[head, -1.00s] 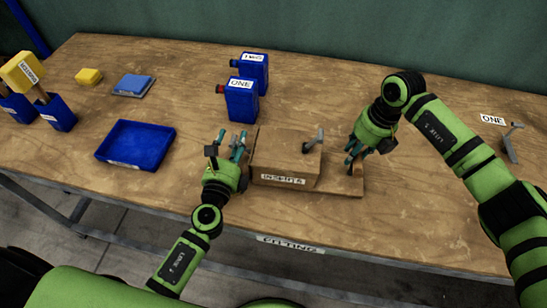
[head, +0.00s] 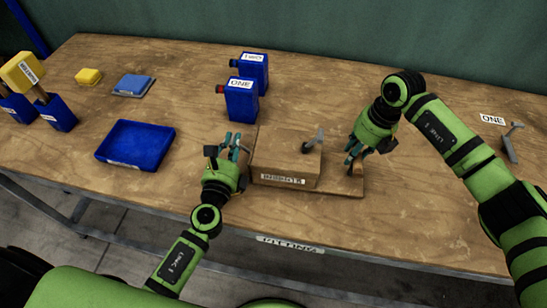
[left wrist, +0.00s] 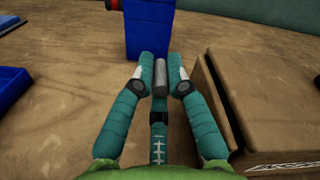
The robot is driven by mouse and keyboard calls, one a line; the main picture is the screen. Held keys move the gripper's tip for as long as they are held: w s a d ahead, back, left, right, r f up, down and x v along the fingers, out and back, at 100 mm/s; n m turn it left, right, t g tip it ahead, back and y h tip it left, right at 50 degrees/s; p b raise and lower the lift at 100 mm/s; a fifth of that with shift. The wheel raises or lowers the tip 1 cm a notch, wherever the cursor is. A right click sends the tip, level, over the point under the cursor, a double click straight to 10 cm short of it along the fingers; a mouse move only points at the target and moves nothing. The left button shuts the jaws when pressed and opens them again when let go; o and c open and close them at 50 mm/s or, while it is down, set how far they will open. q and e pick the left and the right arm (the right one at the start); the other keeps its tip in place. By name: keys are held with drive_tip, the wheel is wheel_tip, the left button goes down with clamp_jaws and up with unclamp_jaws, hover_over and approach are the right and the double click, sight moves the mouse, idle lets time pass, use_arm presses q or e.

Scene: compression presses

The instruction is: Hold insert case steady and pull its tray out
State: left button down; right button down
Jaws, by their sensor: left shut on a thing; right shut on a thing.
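My left gripper (head: 234,146) is at the case's left side. In the left wrist view its fingers (left wrist: 165,78) are shut around a short grey metal cylinder (left wrist: 174,72), beside the case wall (left wrist: 215,110). The cylinder's lower end is hidden.
Two blue containers, labelled ONE (head: 241,100) and TWO (head: 256,68), stand behind my left gripper. An empty blue tray (head: 108,158) lies to the left. Another grey upright handle (head: 511,146) stands far right. The table's front edge is close.

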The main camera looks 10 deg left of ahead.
use_arm(q)
drive_tip(key=shift+a+r, duration=0.15)
drive_tip(key=shift+a, duration=0.8)
drive_tip(key=shift+a+r, duration=0.15)
drive_tip(key=shift+a, duration=0.8)
use_arm(e)
drive_tip(key=shift+s+d+f, duration=0.1)
drive_tip(key=shift+f, duration=0.05)
use_arm(q)
drive_tip(key=shift+s+a+f, duration=0.1)
drive_tip(key=shift+s+a, duration=0.05)
drive_tip(key=shift+a, duration=2.3)
drive_tip(key=shift+s+a, duration=0.15)
drive_tip(key=shift+a, duration=2.25)
drive_tip(key=c, duration=1.2)
unclamp_jaws()
drive_tip(key=shift+o, duration=0.2)
drive_tip(key=shift+f, duration=0.1)
drive_tip(key=s, duration=1.2)
drive_tip(key=shift+s+d, duration=0.1)
drive_tip(key=shift+d, duration=0.3)
